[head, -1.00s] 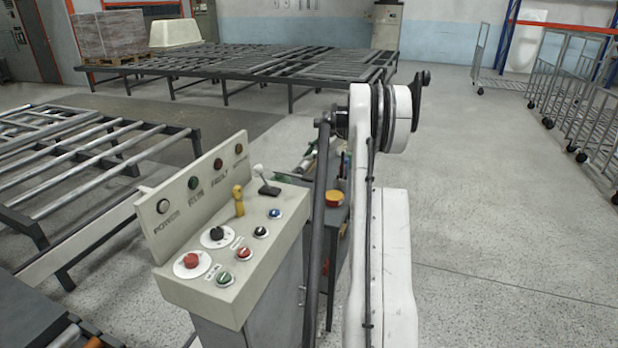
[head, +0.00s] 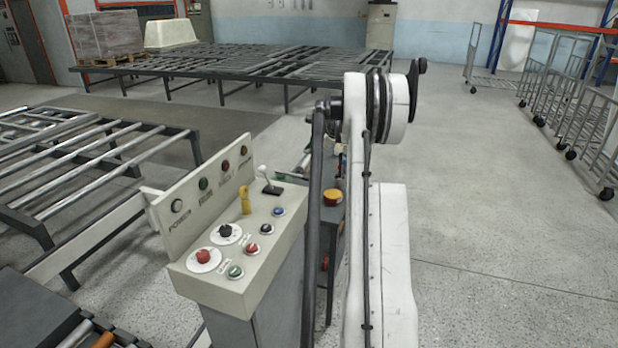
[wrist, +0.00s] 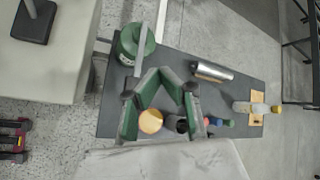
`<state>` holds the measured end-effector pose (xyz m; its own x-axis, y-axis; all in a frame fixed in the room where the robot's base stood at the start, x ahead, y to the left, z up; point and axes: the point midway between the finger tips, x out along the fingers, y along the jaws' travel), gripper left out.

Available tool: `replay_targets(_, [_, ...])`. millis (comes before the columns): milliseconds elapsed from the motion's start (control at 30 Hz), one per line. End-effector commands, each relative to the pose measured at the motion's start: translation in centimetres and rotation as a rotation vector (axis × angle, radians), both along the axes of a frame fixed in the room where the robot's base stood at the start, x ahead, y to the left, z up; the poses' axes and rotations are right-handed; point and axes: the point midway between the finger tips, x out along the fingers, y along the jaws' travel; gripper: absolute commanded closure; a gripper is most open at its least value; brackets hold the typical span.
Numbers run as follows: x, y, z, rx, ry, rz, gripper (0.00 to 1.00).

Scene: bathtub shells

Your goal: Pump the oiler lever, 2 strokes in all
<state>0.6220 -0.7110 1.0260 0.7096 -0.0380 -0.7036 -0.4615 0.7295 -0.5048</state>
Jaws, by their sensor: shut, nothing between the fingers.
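A round green body with a long grey bar across it, which looks like the oiler (wrist: 136,44) and its lever (wrist: 139,50), stands at the upper left of the dark bench top in the wrist view. My gripper (wrist: 160,73) points down over the bench, with its green-and-grey fingers shut and empty. In the picture its tips lie just right of and below the oiler. I cannot tell whether they touch the lever. In the head view my arm hides the gripper and most of the bench; the oiler cannot be made out clearly there.
The dark bench top (wrist: 115,115) also carries a silver cylinder (wrist: 213,71), an orange round piece (wrist: 150,121), small coloured items and a clear bottle (wrist: 250,107). A beige control console (head: 225,285) stands left of my arm. Open floor (head: 490,200) lies to the right.

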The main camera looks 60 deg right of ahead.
Motion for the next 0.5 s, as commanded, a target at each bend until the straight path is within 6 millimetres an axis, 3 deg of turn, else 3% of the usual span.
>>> replay_targets(500, [-0.1,0.0,-5.9,0.0,0.0,0.0,1.0])
